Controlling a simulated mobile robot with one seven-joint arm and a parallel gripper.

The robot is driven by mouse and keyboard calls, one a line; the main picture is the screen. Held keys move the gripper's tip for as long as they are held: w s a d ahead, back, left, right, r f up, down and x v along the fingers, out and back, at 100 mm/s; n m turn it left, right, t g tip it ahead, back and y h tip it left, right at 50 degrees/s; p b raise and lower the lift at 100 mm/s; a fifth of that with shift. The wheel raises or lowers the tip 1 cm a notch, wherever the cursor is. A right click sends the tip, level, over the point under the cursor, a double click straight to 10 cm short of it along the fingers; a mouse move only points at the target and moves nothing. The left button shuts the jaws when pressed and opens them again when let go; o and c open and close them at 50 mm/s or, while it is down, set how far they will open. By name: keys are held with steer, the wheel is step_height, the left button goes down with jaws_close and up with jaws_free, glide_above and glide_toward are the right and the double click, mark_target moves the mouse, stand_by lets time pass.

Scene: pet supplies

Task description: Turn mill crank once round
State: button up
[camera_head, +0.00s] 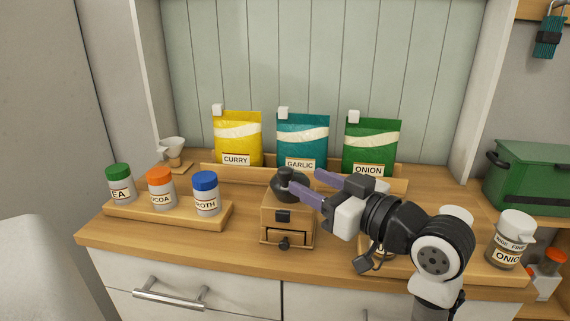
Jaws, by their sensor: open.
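The mill is a wooden box (287,218) with a small front drawer and a black domed top (288,188), standing on the counter. A black upright knob (285,174), which looks like the crank's handle, stands at the top of the dome. The crank arm is not clearly visible. My gripper (303,181) reaches in from the right with its two purple fingers apart. The nearer fingertip is at the dome, just below the knob in the picture; the farther one is to the right. I cannot tell whether either touches the crank.
A wooden rack (167,216) with three lidded jars stands on the left. Curry (238,139), garlic (302,140) and onion (371,147) bags stand behind the mill. A jar (511,240) is at right, beyond my arm. Bare counter (245,239) lies left of the mill.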

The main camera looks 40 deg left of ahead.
mark_target(291, 172)
steer(key=a, duration=0.2)
steer(key=a+p, duration=0.1)
steer(key=a, duration=0.4)
steer(key=shift+w+a, duration=0.3)
steer(key=shift+w, duration=0.05)
steer(key=shift+c, duration=0.5)
jaws_close()
